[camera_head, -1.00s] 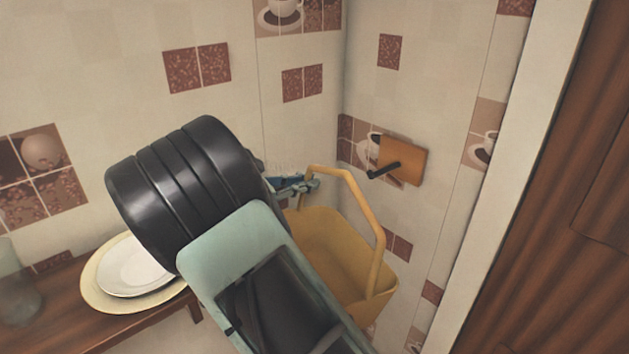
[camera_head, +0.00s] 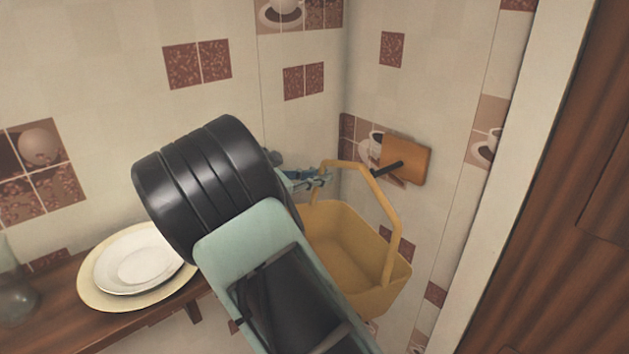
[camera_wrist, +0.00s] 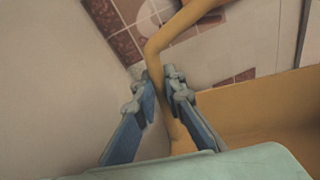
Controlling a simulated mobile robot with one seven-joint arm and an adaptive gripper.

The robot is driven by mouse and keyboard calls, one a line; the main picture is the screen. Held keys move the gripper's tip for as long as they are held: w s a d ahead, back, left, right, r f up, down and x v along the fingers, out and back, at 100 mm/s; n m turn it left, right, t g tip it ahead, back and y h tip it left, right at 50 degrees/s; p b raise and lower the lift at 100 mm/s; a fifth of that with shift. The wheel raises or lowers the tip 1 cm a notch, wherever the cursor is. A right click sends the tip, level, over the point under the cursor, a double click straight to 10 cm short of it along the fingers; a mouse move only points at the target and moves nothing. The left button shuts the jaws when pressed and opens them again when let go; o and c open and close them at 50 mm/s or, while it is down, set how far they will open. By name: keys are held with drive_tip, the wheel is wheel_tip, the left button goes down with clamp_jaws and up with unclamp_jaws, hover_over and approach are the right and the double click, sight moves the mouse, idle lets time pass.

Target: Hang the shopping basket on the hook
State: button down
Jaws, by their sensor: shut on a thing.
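The yellow shopping basket (camera_head: 350,255) hangs from my gripper (camera_head: 318,178) with its handle (camera_head: 385,205) raised. My gripper is shut on the left part of the handle. In the wrist view the fingers (camera_wrist: 158,88) close on either side of the yellow handle (camera_wrist: 165,42), and the basket body (camera_wrist: 270,105) shows at right. The dark hook (camera_head: 388,169) sticks out from an orange-brown wall plate (camera_head: 407,158). My arm hides part of the basket.
A wooden shelf (camera_head: 60,325) at lower left carries stacked plates (camera_head: 140,262) and a glass jar (camera_head: 14,295). Tiled walls meet in a corner behind the basket. A pale frame (camera_head: 500,190) and brown wooden panel (camera_head: 560,230) stand at right.

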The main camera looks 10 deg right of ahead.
drive_tip(key=shift+r+b+x, duration=0.2)
drive_tip(key=shift+b+x, duration=0.1)
drive_tip(key=shift+x, duration=0.95)
drive_tip(key=shift+r+b+x, duration=0.15)
drive_tip(key=shift+b+x, duration=0.15)
drive_tip(key=shift+x, duration=0.95)
drive_tip(key=shift+w+d+f, duration=0.5)
drive_tip(key=shift+w+f, duration=0.05)
drive_tip(key=shift+f, duration=0.15)
